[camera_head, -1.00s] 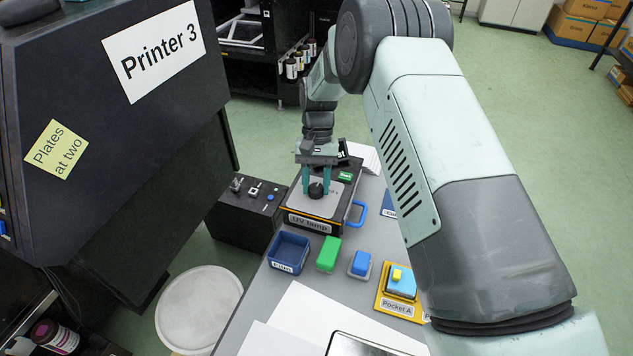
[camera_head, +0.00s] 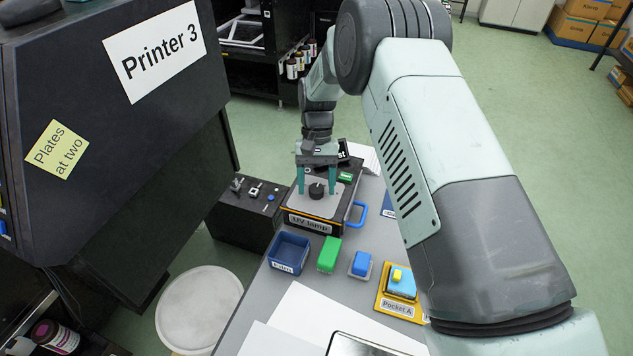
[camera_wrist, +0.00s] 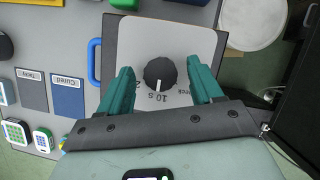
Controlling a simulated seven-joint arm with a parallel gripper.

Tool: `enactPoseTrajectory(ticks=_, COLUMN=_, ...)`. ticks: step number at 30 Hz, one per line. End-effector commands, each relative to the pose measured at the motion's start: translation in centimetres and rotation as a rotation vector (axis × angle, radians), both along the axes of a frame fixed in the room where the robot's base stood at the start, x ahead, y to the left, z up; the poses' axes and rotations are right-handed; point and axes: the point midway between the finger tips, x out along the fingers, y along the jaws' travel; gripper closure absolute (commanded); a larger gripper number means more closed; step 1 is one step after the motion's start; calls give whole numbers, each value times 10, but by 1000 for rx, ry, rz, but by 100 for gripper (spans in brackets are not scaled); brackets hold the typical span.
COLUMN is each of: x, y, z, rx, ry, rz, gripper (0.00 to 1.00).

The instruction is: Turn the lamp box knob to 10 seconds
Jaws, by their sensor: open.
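The UV lamp box (camera_head: 308,222) stands on the grey table with a light top plate and a round black knob (camera_head: 316,190). In the wrist view the knob (camera_wrist: 160,73) has a white pointer line aimed down at the "10 s" marking (camera_wrist: 157,98), which reads upside down there. Another marking is partly hidden by the left finger. My gripper (camera_head: 316,187) is open over the lamp box, one teal finger on each side of the knob. In the wrist view (camera_wrist: 160,68) there are clear gaps between both fingers and the knob.
The lamp box has a blue handle (camera_head: 358,212) at its right. In front are a blue bin (camera_head: 288,253), a green block (camera_head: 329,254), a blue block (camera_head: 361,263) and a yellow Pocket A holder (camera_head: 394,307). A black control box (camera_head: 240,218) stands left.

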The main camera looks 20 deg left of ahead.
Motion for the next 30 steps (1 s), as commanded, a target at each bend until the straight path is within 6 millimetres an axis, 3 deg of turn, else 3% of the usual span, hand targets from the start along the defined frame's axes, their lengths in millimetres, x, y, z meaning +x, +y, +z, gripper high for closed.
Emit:
enactPoseTrajectory(ticks=7, x=5, y=2, z=12, rx=2, ry=-2, rz=0, gripper=35)
enactPoseTrajectory(ticks=21, x=36, y=12, z=90, rx=2, ry=-2, rz=0, gripper=35)
enactPoseTrajectory(ticks=30, x=39, y=13, z=100, rx=0, ry=0, rz=0, gripper=35)
